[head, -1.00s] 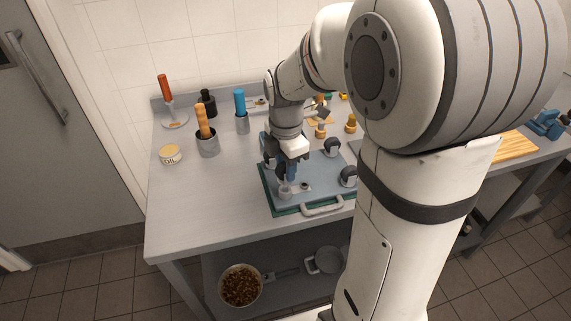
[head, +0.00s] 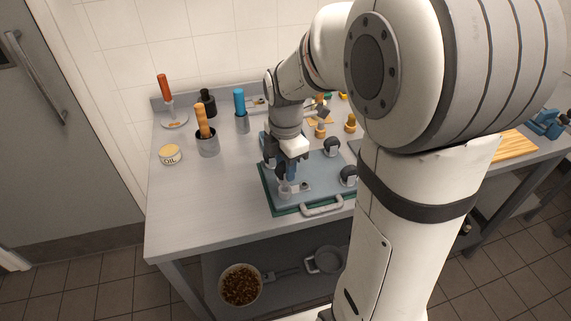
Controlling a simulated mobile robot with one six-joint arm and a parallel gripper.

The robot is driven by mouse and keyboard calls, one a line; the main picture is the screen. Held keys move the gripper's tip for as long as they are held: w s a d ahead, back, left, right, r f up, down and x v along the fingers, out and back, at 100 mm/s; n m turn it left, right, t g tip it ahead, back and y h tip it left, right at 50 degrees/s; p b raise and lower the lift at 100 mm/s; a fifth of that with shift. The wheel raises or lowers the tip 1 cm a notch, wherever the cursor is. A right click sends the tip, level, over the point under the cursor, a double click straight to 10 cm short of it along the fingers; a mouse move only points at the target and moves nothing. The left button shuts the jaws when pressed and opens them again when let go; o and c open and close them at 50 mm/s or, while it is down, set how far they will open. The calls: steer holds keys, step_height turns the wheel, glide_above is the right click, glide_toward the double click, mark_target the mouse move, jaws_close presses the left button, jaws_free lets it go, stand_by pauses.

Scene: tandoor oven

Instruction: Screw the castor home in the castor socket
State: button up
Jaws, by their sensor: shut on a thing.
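A blue-grey board with a green edge (head: 321,193) lies on the steel table, with a grey handle along its front. Dark-and-white castors stand upright on it at the back right (head: 332,147) and front right (head: 348,176); another (head: 269,163) shows partly behind my gripper at the left. My gripper (head: 286,180) points down at the board's front left corner, shut on the castor there. The fingers mostly hide that castor. A pale round part, seemingly the castor socket (head: 285,192), shows just below the fingertips. I cannot tell how deep the castor sits.
A small dark-topped fitting (head: 305,187) is close right of my gripper. The table's front left is clear. My arm hides much of the right.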

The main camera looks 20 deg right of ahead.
steer(key=shift+f+b, duration=1.15)
steer(key=shift+f, duration=0.4)
